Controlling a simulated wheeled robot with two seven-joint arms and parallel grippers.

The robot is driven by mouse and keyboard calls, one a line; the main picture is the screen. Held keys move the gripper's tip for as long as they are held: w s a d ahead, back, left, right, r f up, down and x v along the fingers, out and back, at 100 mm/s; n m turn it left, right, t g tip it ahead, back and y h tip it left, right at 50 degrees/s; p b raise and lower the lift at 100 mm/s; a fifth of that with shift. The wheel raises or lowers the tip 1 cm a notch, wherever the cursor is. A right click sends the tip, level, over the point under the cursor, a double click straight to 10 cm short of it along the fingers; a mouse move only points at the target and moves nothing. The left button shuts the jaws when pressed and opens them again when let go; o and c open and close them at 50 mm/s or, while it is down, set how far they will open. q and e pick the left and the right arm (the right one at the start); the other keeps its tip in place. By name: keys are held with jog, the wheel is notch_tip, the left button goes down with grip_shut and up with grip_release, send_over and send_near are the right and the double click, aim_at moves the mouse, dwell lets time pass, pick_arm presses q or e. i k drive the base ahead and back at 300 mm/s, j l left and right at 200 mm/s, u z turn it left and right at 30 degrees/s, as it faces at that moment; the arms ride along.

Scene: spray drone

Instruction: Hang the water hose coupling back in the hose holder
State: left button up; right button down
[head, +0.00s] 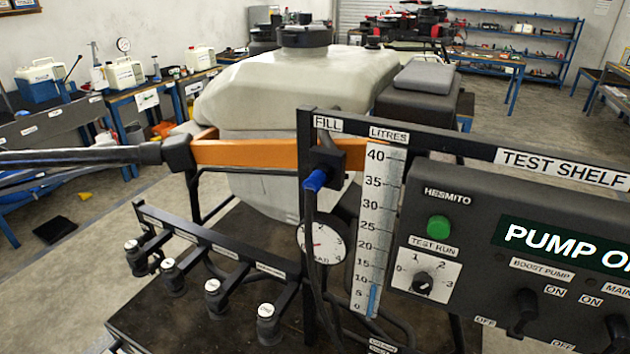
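A blue coupling (316,180) shows at the black frame post, just under the FILL label. It sits against the lower left of a small black block (328,158) that looks like the hose holder. The coupling is tilted, its blue end pointing down and left. A dark hose (309,235) runs down along the post below it. I cannot tell whether the coupling is seated in the block or is a fixed fitting. Neither of my grippers is in view.
A large pale tank (280,90) stands behind the frame. An orange and black drone arm (245,153) crosses at left. A manifold with several valves (205,245) lies low in front. The control panel (520,250) fills the right, beside the litre scale (376,225).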

aim_at(317, 180)
jog(key=j+z, duration=0.1)
jog(key=z, duration=0.45)
jog(key=j+z, duration=0.45)
jog(key=j, duration=0.15)
jog(key=j+z, duration=0.45)
jog(key=j, duration=0.15)
jog(key=k+j, duration=0.1)
jog(key=j, duration=0.25)
jog(key=k+j, duration=0.1)
jog(key=j, duration=0.25)
jog(key=j+z, duration=0.1)
jog(key=j, duration=0.25)
jog(key=k+j, duration=0.15)
jog(key=j, duration=0.2)
